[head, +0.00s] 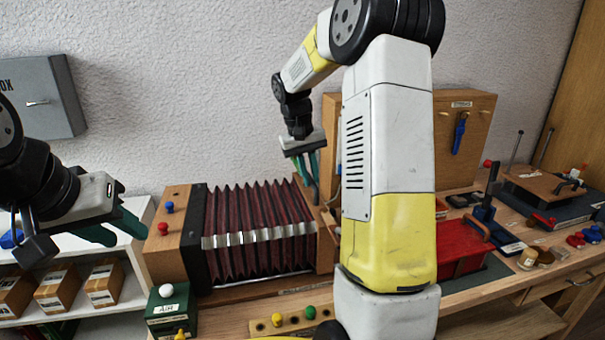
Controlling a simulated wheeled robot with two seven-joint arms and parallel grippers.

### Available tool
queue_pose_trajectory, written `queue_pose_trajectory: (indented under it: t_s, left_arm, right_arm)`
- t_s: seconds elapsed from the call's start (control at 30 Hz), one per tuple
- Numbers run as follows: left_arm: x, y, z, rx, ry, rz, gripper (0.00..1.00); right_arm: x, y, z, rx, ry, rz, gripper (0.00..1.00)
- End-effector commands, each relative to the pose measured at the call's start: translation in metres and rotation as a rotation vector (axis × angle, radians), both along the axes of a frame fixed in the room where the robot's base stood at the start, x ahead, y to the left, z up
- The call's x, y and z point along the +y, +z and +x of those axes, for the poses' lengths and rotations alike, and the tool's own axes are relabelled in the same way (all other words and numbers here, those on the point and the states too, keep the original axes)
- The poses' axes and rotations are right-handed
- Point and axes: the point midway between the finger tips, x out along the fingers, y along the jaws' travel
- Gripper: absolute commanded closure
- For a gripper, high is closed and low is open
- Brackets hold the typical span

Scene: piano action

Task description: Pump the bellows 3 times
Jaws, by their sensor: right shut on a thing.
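The bellows (258,222) has dark red pleats with a pale metal band and lies stretched sideways between a wooden end block (172,235) on the left and a wooden end board on the right. My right gripper (313,183) points down at the right end of the bellows and is shut on the bellows handle, which is mostly hidden by the fingers. My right arm hides the area just right of it. My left gripper (122,232) is open and empty, left of the end block, with its teal fingers spread apart.
A green box with a white knob (167,292) stands in front of the bellows' left end. A wooden strip with coloured pegs (292,320) lies in front. A red box (462,248) and tool board stand right. A shelf with small cartons (62,290) is left.

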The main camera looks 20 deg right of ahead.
Motion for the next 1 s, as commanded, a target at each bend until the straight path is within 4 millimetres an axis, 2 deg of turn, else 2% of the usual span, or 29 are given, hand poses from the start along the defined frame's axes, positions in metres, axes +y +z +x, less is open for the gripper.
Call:
queue_pose_trajectory:
  t_s: [0.03,0.5,0.73,1.0]
  left_arm:
    - [0.000,0.000,0.000,0.000,0.000,0.000,0.64]
    - [0.000,0.000,0.000,0.000,0.000,0.000,0.64]
    - [0.000,0.000,0.000,0.000,0.000,0.000,0.64]
    - [0.000,0.000,0.000,0.000,0.000,0.000,0.64]
  right_arm:
    - [0.018,0.001,0.002,-0.002,0.010,0.004,1.00]
    - [0.159,0.001,0.009,-0.001,0.011,0.009,1.00]
    - [0.200,0.001,0.011,-0.003,0.009,0.008,1.00]
    - [0.217,0.001,0.012,-0.002,0.005,0.007,1.00]
